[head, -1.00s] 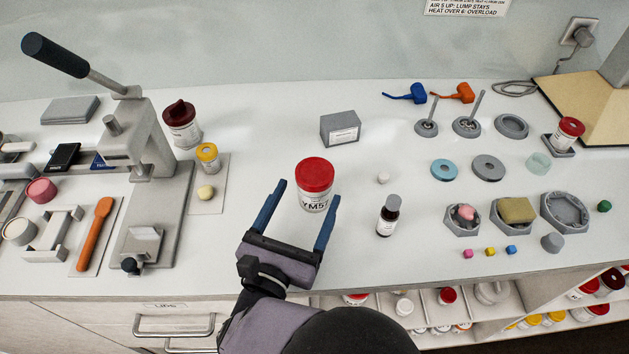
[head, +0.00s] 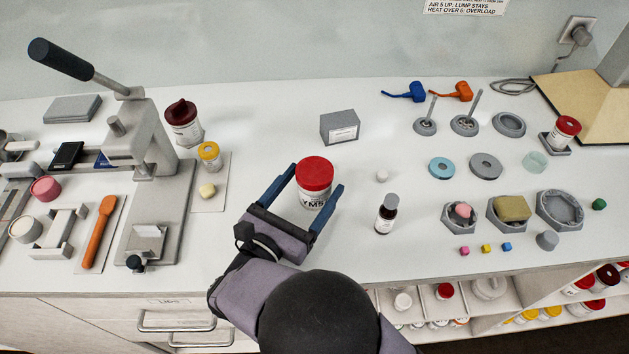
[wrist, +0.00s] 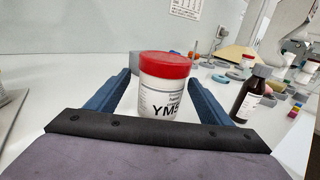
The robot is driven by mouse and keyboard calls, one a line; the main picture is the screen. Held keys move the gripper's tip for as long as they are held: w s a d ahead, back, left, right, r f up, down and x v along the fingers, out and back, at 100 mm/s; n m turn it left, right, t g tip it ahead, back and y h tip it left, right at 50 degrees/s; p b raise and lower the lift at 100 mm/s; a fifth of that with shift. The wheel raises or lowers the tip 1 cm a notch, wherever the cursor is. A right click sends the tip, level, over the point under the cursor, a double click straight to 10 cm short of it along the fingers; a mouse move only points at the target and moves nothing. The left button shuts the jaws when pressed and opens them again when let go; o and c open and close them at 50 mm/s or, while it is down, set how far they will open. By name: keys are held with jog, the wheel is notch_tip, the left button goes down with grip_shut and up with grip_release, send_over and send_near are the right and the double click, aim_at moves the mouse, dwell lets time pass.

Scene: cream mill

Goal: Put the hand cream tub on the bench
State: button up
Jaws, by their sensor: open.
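The hand cream tub is most likely the white tub with a red lid and a label starting "YM5" (head: 314,182). It stands upright on the white bench (head: 270,135). My gripper (head: 316,181) is open, with one blue finger on each side of the tub. In the wrist view the tub (wrist: 164,88) stands between the two fingers (wrist: 160,90), with gaps showing at both sides. The lower part of the tub is partly hidden by the gripper's dark front bar in that view.
A dark bottle (head: 386,214) stands just right of the tub. A grey box (head: 340,127) is behind it. A lever press (head: 150,170) stands to the left. Several dishes and small coloured pieces lie to the right. Bare bench lies between the press and the tub.

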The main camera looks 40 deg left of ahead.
jog(key=shift+w+a+p, duration=0.2)
jog(key=shift+w+p, duration=0.25)
jog(key=shift+w, duration=0.85)
jog(key=shift+w+a+p, duration=0.15)
jog(key=shift+w+p, duration=0.25)
jog(key=shift+w, duration=0.85)
jog(key=shift+c, duration=0.3)
jog(key=c, duration=1.3)
jog(key=shift+r, duration=0.1)
notch_tip(320, 180, up, 17)
jog(key=p, duration=0.5)
jog(key=shift+p, duration=0.4)
